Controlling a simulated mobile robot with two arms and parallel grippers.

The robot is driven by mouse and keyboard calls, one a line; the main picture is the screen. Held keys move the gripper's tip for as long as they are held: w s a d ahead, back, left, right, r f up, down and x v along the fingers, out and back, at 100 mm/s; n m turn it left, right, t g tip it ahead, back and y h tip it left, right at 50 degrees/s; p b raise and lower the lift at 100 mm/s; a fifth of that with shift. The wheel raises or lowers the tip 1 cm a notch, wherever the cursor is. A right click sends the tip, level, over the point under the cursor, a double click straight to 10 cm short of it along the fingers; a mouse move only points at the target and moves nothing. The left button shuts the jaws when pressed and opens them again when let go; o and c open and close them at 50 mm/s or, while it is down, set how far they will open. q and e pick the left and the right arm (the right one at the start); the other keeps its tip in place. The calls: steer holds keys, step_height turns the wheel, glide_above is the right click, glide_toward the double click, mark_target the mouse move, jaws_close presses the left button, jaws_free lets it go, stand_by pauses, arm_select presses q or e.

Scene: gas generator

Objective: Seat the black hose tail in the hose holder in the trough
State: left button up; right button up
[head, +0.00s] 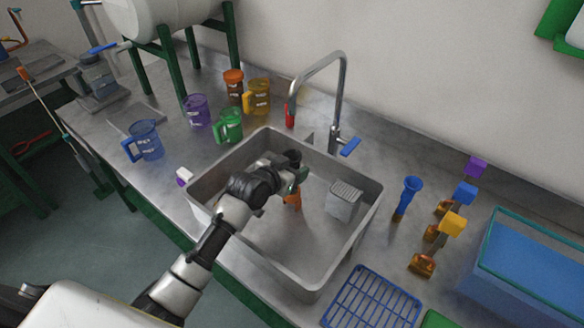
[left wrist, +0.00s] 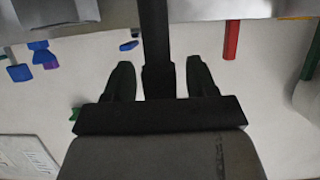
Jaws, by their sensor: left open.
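The trough (head: 325,285) is a grey metal basin set in the bench. My left arm reaches into it, with the left gripper (head: 290,185) low inside. In the left wrist view its two dark fingers (left wrist: 160,80) stand apart, open. A straight black bar (left wrist: 155,40) runs up between them; I cannot tell whether it is the hose tail. An orange piece (head: 293,199) shows just below the gripper in the trough, partly hidden. A grey block with a ribbed top (head: 343,200) stands in the trough to the right. I cannot tell which is the hose holder.
A tap (head: 341,100) with a red-tipped spout arches over the trough's back. Coloured jugs, including a blue one (head: 146,141) and a green one (head: 229,126), stand at left. A blue rack (head: 372,300), a blue funnel (head: 407,195), several small flasks and a blue tank (head: 530,265) are at right.

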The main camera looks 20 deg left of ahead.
arm_select(q)
steer(key=shift+s+r, duration=0.1)
steer(key=b+v, duration=0.1)
steer(key=v, duration=1.1)
